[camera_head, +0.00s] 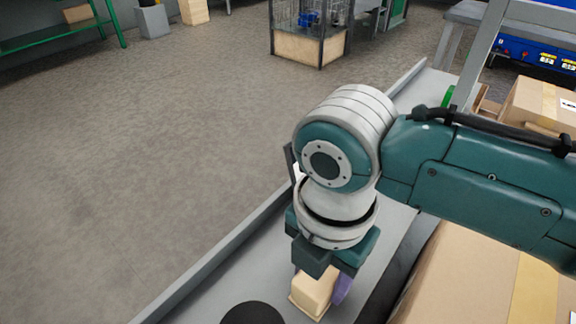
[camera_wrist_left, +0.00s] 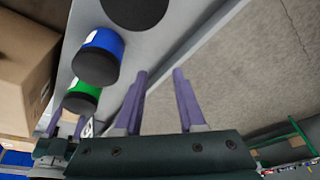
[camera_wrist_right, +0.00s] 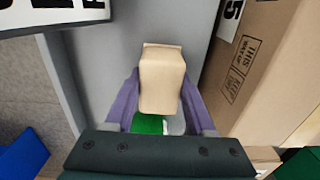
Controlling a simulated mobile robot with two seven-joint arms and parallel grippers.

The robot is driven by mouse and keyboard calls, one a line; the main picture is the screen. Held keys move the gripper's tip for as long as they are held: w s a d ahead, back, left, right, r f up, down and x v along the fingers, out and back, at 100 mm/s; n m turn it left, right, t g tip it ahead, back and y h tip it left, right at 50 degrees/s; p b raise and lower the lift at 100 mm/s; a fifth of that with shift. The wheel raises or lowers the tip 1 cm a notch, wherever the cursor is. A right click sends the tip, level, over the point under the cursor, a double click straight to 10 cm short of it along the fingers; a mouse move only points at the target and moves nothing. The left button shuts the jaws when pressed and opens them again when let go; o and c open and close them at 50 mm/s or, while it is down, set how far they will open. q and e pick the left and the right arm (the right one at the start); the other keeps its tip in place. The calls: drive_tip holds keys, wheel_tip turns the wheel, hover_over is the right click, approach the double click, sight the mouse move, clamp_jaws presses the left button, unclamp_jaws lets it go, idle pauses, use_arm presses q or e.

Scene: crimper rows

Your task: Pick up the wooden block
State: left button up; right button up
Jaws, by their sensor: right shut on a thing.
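The wooden block (camera_head: 312,292) is a pale tan block over the grey conveyor-like surface (camera_head: 232,286), low in the head view. My right gripper (camera_head: 322,286) points down and is shut on it. In the right wrist view the block (camera_wrist_right: 163,78) sits between the two purple fingers of the right gripper (camera_wrist_right: 160,92). I cannot tell whether the block touches the surface or hangs just above it. My left gripper (camera_wrist_left: 159,76) is outside the head view; its own wrist view shows its purple fingers apart with nothing between them.
A large cardboard box (camera_head: 470,280) stands close on the right. A black round thing (camera_head: 252,314) is at the lower edge. The left wrist view shows a blue can (camera_wrist_left: 98,56) and a green can (camera_wrist_left: 82,97). Floor (camera_head: 150,170) to the left is clear.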

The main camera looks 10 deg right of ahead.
clamp_jaws()
wheel_tip(320, 180, up, 20)
drive_tip(key=p, duration=0.5)
